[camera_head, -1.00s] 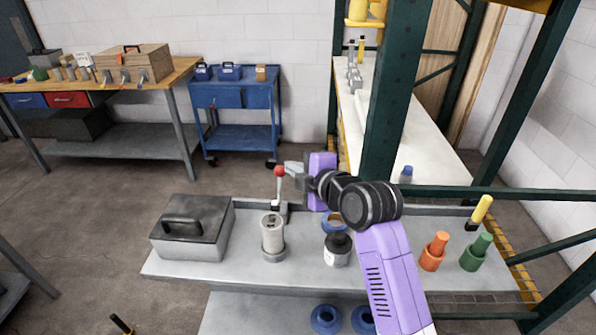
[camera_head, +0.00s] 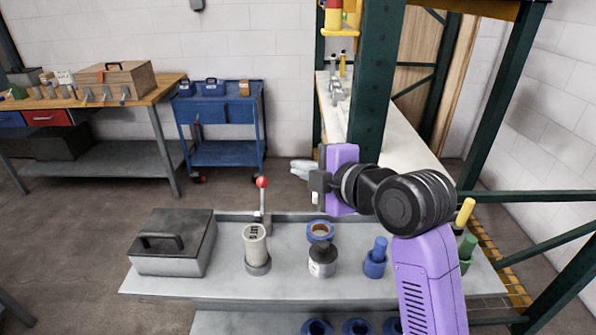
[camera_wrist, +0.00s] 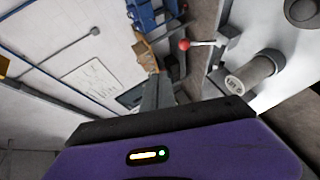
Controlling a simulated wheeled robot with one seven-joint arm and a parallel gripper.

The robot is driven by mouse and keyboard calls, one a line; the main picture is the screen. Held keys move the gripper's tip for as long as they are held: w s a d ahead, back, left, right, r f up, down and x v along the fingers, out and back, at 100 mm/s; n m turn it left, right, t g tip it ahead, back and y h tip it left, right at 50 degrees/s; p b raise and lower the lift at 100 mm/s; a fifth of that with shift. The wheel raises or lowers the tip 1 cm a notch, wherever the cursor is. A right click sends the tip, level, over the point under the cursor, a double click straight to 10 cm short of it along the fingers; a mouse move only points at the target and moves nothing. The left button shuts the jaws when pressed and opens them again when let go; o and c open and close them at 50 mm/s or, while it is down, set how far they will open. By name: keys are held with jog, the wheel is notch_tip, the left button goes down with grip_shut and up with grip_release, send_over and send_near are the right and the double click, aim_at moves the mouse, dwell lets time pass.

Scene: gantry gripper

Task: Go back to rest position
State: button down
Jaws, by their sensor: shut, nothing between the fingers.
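My gripper (camera_head: 303,168) is in the air above the back edge of the grey workbench (camera_head: 170,286), its fingers pointing left. The fingers are together and hold nothing. A lever with a red knob (camera_head: 262,182) stands at the back of the bench, to the left of and below the gripper. In the wrist view the closed fingers (camera_wrist: 157,92) show near the middle, with the red knob (camera_wrist: 184,44) apart from them to the upper right. My purple arm reaches up from the lower right and hides part of the bench's right side.
On the bench are a grey box with a handle (camera_head: 172,240), a beige cylinder (camera_head: 256,245), a dark-topped jar (camera_head: 322,262), a blue tape roll (camera_head: 320,231) and a blue peg part (camera_head: 376,258). A green post (camera_head: 374,80) rises close behind my arm. A blue cart (camera_head: 220,125) stands farther back.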

jog(key=d+r+m+t, duration=0.4)
jog(key=r+m+t, duration=0.1)
jog(key=m, duration=0.3)
jog(key=s+d+f+m+t+h, duration=0.3)
jog(key=s+d+f+m+h, duration=0.3)
jog(key=s+f+m, duration=0.4)
jog(key=s+d+f+m+g, duration=0.1)
jog(key=s+f, duration=0.3)
jog(key=s, duration=0.8)
jog(key=s+d+f+m+g+h, duration=0.1)
jog(key=s+d+f, duration=0.3)
jog(key=s, duration=0.9)
jog(key=s+d+f+m+g, duration=0.2)
jog(key=s+f, duration=0.3)
jog(key=s, duration=0.8)
jog(key=shift+d+f+g+h, duration=0.4)
jog(key=shift+g, duration=0.2)
